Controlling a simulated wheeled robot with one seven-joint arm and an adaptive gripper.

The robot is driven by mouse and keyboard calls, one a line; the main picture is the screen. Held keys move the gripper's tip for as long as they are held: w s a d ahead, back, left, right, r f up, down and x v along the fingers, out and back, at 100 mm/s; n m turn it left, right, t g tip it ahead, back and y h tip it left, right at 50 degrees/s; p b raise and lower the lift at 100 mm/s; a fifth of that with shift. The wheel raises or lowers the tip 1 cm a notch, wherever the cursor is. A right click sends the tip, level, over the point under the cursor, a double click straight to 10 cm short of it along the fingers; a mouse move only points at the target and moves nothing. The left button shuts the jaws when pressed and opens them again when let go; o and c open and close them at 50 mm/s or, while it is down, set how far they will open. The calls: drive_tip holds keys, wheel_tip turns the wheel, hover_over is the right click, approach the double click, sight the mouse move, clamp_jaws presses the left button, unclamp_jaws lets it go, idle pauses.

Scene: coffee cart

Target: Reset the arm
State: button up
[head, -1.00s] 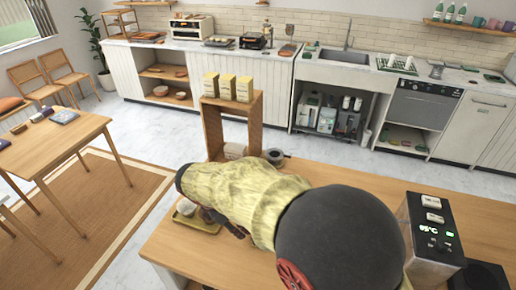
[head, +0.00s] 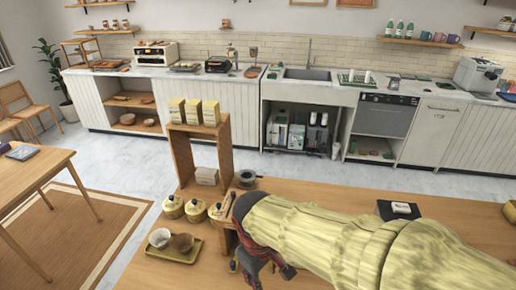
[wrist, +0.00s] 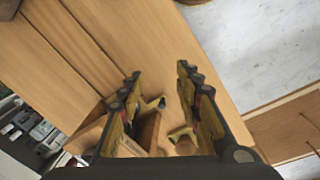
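My arm, in a pale yellow sleeve, reaches across the lower right of the head view over the wooden cart top (head: 330,192). My gripper (head: 250,268) shows partly at the arm's left end, just right of a small yellow tray (head: 172,256). In the wrist view my gripper (wrist: 160,88) has its two fingers spread apart with wood surface showing between them. Nothing is visibly held. A wooden piece shows low between the fingers, but I cannot tell whether it touches them.
The tray holds a white cup (head: 160,238) and a brown cup (head: 181,243). Yellow lidded canisters (head: 195,211) stand behind it. A wooden shelf stand (head: 179,155) carries yellow boxes (head: 211,113). A dark round item (head: 246,178) sits beside it. A black pad (head: 385,211) lies at right.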

drive_tip(key=s+d+r+m+t, duration=0.2)
drive_tip(key=s+d+r+m, duration=0.1)
drive_tip(key=d, duration=0.6)
drive_tip(key=s+d+r+m+t, duration=0.2)
drive_tip(key=s+d+r+m, duration=0.2)
drive_tip(key=d+r+m, duration=0.2)
drive_tip(key=d+r, duration=0.1)
drive_tip(key=d, duration=0.1)
drive_tip(key=shift+s+d+r+y, duration=0.15)
drive_tip(key=shift+d+r+y, duration=0.05)
drive_tip(key=shift+d+y, duration=0.2)
